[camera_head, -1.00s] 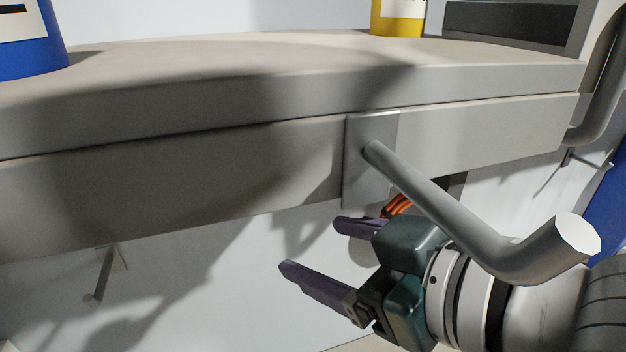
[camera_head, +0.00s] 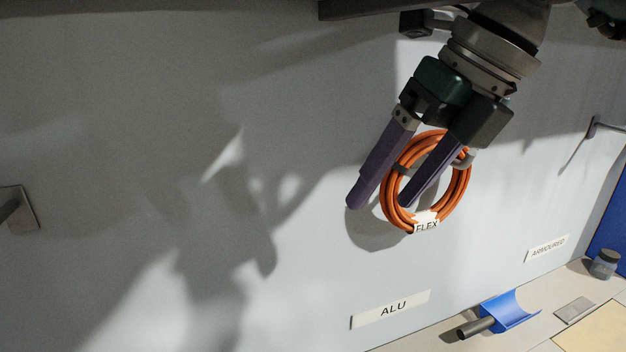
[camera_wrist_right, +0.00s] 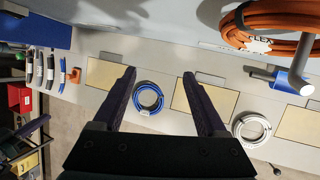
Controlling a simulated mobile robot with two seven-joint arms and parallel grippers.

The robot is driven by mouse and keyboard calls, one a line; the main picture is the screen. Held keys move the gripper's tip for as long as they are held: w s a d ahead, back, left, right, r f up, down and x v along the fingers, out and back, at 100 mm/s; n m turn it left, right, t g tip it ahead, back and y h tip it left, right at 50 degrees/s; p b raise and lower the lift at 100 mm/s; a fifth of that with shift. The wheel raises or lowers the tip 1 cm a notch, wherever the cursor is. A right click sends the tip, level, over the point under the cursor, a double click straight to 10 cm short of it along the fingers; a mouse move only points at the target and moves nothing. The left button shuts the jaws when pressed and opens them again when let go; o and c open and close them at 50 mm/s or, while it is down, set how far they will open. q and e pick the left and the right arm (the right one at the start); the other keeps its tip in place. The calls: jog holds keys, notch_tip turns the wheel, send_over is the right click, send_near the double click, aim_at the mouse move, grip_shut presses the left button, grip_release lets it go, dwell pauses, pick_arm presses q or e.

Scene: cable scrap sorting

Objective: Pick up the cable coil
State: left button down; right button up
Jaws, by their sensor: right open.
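An orange cable coil (camera_head: 459,196) with a white FLEX tag hangs on a wall peg (camera_head: 463,160). In the right wrist view the orange coil (camera_wrist_right: 275,22) is at the upper right, outside the space between the fingers. My right gripper (camera_head: 380,203) is open and empty. In the head view one finger overlaps the coil and the other is left of it. The wrist view shows the open jaws (camera_wrist_right: 162,73) apart from the coil. A blue coil (camera_wrist_right: 137,104) and a white coil (camera_wrist_right: 239,137) also show in the wrist view. My left gripper is not in view.
An ALU label (camera_head: 390,309) and an ARMOURED label (camera_head: 546,248) are on the wall. Another wall peg (camera_head: 14,209) sticks out at the left.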

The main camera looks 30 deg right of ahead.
aim_at(397, 187)
jog(key=w+d+h, duration=0.1)
jog(key=d, duration=0.1)
jog(key=w+d+t+h, duration=0.1)
jog(key=w+d, duration=0.1)
jog(key=d, duration=0.1)
jog(key=w+d+m+h+p, duration=0.1)
jog(key=d, duration=0.1)
jog(key=shift+w+d+f+t, duration=0.3)
jog(key=shift+w+f, duration=0.05)
jog(key=shift+w, duration=0.05)
jog(key=p+x, duration=0.1)
jog(key=x, duration=0.4)
jog(key=shift+f, duration=0.15)
jog(key=shift+w+f, duration=0.25)
jog(key=shift+f, duration=0.2)
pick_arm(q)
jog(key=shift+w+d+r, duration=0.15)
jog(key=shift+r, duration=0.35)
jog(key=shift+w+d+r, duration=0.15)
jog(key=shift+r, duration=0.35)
pick_arm(e)
grip_shut()
jog(key=shift+r, duration=0.1)
